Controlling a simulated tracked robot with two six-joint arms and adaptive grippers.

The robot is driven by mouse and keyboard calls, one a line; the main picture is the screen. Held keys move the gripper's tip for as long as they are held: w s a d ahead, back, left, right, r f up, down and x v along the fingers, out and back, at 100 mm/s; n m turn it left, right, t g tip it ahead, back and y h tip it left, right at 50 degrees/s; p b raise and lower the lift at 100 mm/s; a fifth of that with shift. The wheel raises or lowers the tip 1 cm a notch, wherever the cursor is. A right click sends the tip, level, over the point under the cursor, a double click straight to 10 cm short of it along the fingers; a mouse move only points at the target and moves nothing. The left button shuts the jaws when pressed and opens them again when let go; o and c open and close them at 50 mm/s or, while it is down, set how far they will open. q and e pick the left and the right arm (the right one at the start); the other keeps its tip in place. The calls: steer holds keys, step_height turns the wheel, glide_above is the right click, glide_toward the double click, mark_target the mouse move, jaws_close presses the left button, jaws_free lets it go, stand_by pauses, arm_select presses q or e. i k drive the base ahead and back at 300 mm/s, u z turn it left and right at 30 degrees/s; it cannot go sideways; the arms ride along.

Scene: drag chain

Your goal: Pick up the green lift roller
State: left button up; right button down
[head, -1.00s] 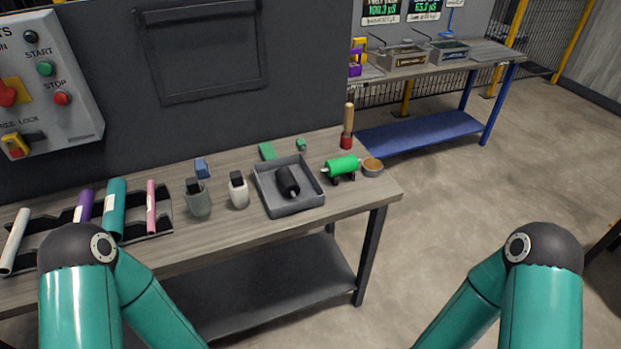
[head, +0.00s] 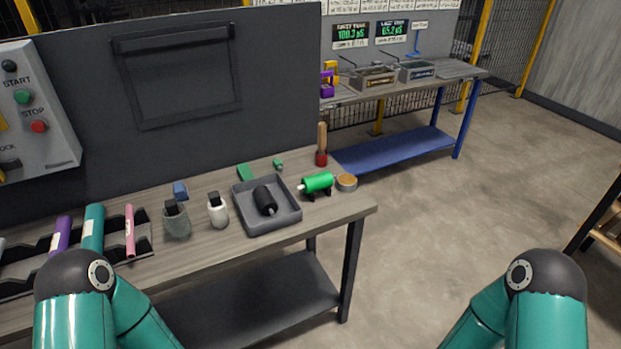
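The green lift roller (head: 318,182) lies on a small dark stand near the right end of the grey wooden workbench (head: 335,207). A pale stub shows at its left end. Its stand rests on the bench top, between the grey tray and a small round tan-topped pot. My two teal arms show at the bottom left and bottom right of the head view. Both grippers are out of view, and neither arm reaches the roller.
A grey tray (head: 269,226) with a black roller (head: 265,200) sits left of the green roller. A wooden-handled, red-based tool (head: 322,145) stands behind it, and the pot (head: 346,183) is to its right. Bottles and coloured tubes lie further left. Open floor lies right of the bench.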

mark_target(316, 182)
steer(key=z, duration=0.2)
steer(key=i, duration=0.95)
steer(key=u, duration=2.4)
steer(key=i, duration=0.25)
steer(key=u, duration=1.85)
steer(key=k, duration=2)
steer(key=z, duration=0.4)
